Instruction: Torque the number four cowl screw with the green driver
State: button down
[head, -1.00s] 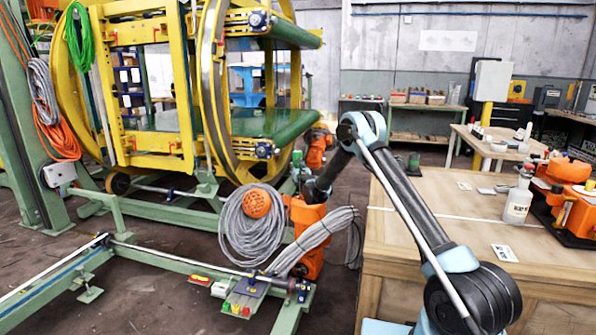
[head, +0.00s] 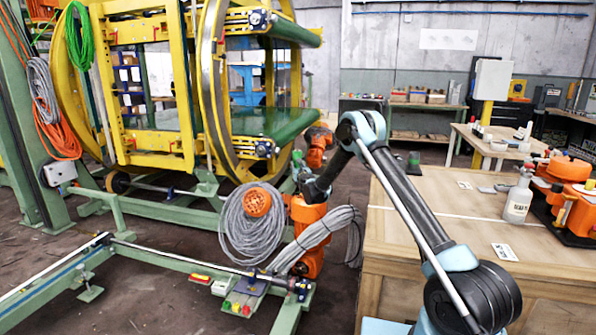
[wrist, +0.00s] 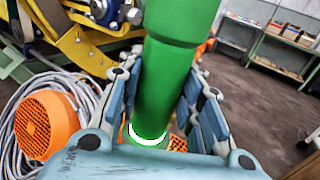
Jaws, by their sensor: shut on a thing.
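In the wrist view, my gripper (wrist: 163,78) is shut on the green driver (wrist: 165,100). The driver is a thick green cylinder with a white ring near its lower end, held between the two padded fingers; its upper end runs out of the picture. I cannot make out the number four screw.
Grey cable coils (head: 250,235) hang around the orange cowl. An orange robot arm (head: 308,245) stands beside my arm. A yellow ring frame (head: 210,90) rises at the left. A wooden bench (head: 450,235) with a bottle (head: 518,200) is at the right.

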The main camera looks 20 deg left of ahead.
jog(key=shift+f, duration=0.8)
dwell(1.6)
jog(key=shift+r, duration=0.15)
dwell(0.7)
jog(key=shift+r, duration=2.35)
